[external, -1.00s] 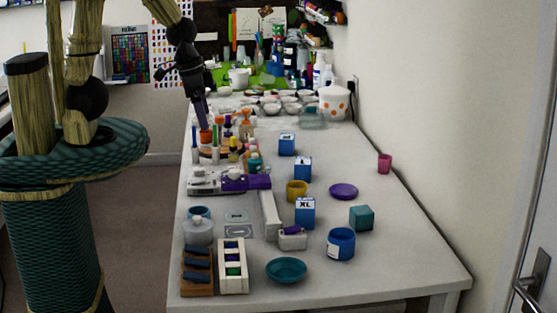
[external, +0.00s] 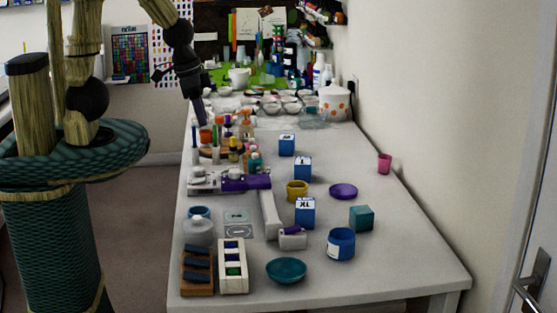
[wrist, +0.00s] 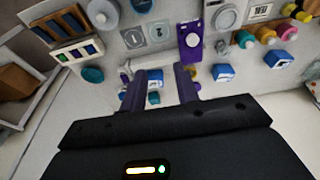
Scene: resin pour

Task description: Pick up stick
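My gripper (external: 203,117) hangs at the far left side of the table, above the bottles. In the wrist view my gripper (wrist: 160,88) shows two dark purple-grey fingers standing apart, with nothing clearly held between them. I cannot tell for certain which thing is the stick. Slender upright rods (external: 194,143) stand among the bottles at the table's left edge, below and close to my gripper. A long pale bar (external: 270,215) lies on the table nearer the front; part of it seems to be behind the fingers in the wrist view.
Bottles (external: 246,130) crowd the table's left side. Blue boxes (external: 304,212), a purple dish (external: 343,191), a teal bowl (external: 286,270) and a slotted white tray (external: 233,279) stand on the table (external: 400,265). The right front of the table is clear.

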